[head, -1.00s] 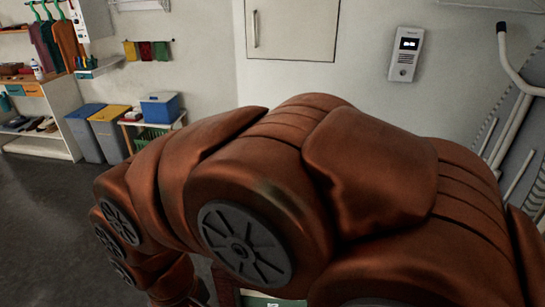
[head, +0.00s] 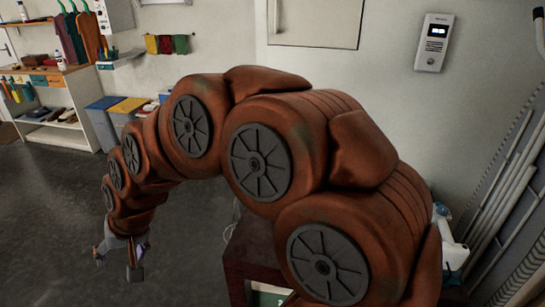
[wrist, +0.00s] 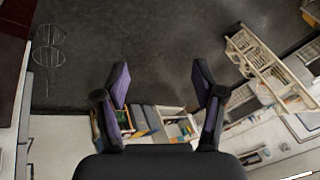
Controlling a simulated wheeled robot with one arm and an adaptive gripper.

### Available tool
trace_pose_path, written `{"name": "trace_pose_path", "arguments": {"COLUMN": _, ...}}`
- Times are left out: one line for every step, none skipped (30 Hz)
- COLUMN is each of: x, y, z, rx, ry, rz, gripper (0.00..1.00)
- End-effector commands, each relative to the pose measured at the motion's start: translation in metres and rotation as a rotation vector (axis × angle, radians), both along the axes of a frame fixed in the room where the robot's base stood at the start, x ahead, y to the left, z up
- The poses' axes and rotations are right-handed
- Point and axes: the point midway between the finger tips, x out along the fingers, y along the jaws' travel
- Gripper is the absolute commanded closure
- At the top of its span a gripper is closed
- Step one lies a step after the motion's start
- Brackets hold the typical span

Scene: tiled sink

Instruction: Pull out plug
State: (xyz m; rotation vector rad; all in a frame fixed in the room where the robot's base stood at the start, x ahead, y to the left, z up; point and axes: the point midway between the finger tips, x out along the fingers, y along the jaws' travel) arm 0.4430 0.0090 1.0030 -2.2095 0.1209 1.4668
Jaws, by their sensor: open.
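I cannot make out a plug or a sink in either view. My gripper (head: 118,262) hangs at the lower left of the head view, at the end of my arm, over the dark floor. In the wrist view my gripper (wrist: 160,80) has its two purple-lined fingers spread wide, with nothing between them. A thin pale looped wire shape (wrist: 48,58) shows at the upper left of the wrist view, apart from the fingers; what it is I cannot tell. My arm hides much of the middle of the head view.
A dark red table or cabinet (head: 252,250) stands below my arm. White bottles (head: 450,240) stand at the right by the wall. An intercom panel (head: 433,42) hangs on the wall. White shelving (head: 62,130) and bins (head: 100,118) stand at the back left. The grey floor (head: 50,220) is clear.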

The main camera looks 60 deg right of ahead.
Motion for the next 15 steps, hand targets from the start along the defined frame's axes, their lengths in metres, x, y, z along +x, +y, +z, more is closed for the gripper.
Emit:
{"name": "trace_pose_path", "arguments": {"x": 0.028, "y": -0.009, "z": -0.011, "rx": 0.038, "ry": -0.053, "rz": -0.065, "gripper": 0.31}}
{"name": "trace_pose_path", "arguments": {"x": 0.043, "y": -0.015, "z": -0.012, "rx": 0.058, "ry": -0.088, "rz": -0.106, "gripper": 0.31}}
{"name": "trace_pose_path", "arguments": {"x": 0.064, "y": -0.025, "z": -0.014, "rx": 0.085, "ry": -0.134, "rz": -0.162, "gripper": 0.31}}
{"name": "trace_pose_path", "arguments": {"x": 0.078, "y": -0.033, "z": -0.016, "rx": 0.107, "ry": -0.164, "rz": -0.204, "gripper": 0.31}}
{"name": "trace_pose_path", "arguments": {"x": 0.093, "y": -0.042, "z": -0.016, "rx": 0.128, "ry": -0.202, "rz": -0.247, "gripper": 0.31}}
{"name": "trace_pose_path", "arguments": {"x": 0.111, "y": -0.055, "z": -0.017, "rx": 0.154, "ry": -0.245, "rz": -0.305, "gripper": 0.31}}
{"name": "trace_pose_path", "arguments": {"x": 0.125, "y": -0.067, "z": -0.018, "rx": 0.173, "ry": -0.28, "rz": -0.351, "gripper": 0.31}}
{"name": "trace_pose_path", "arguments": {"x": 0.137, "y": -0.078, "z": -0.019, "rx": 0.192, "ry": -0.312, "rz": -0.395, "gripper": 0.31}}
{"name": "trace_pose_path", "arguments": {"x": 0.152, "y": -0.096, "z": -0.019, "rx": 0.217, "ry": -0.359, "rz": -0.456, "gripper": 0.31}}
{"name": "trace_pose_path", "arguments": {"x": 0.163, "y": -0.109, "z": -0.019, "rx": 0.233, "ry": -0.392, "rz": -0.501, "gripper": 0.31}}
{"name": "trace_pose_path", "arguments": {"x": 0.173, "y": -0.123, "z": -0.021, "rx": 0.249, "ry": -0.423, "rz": -0.546, "gripper": 0.31}}
{"name": "trace_pose_path", "arguments": {"x": 0.184, "y": -0.143, "z": -0.024, "rx": 0.269, "ry": -0.464, "rz": -0.607, "gripper": 0.31}}
{"name": "trace_pose_path", "arguments": {"x": 0.191, "y": -0.157, "z": -0.026, "rx": 0.285, "ry": -0.495, "rz": -0.652, "gripper": 0.31}}
{"name": "trace_pose_path", "arguments": {"x": 0.198, "y": -0.172, "z": -0.027, "rx": 0.298, "ry": -0.526, "rz": -0.695, "gripper": 0.31}}
{"name": "trace_pose_path", "arguments": {"x": 0.206, "y": -0.194, "z": -0.03, "rx": 0.314, "ry": -0.565, "rz": -0.755, "gripper": 0.31}}
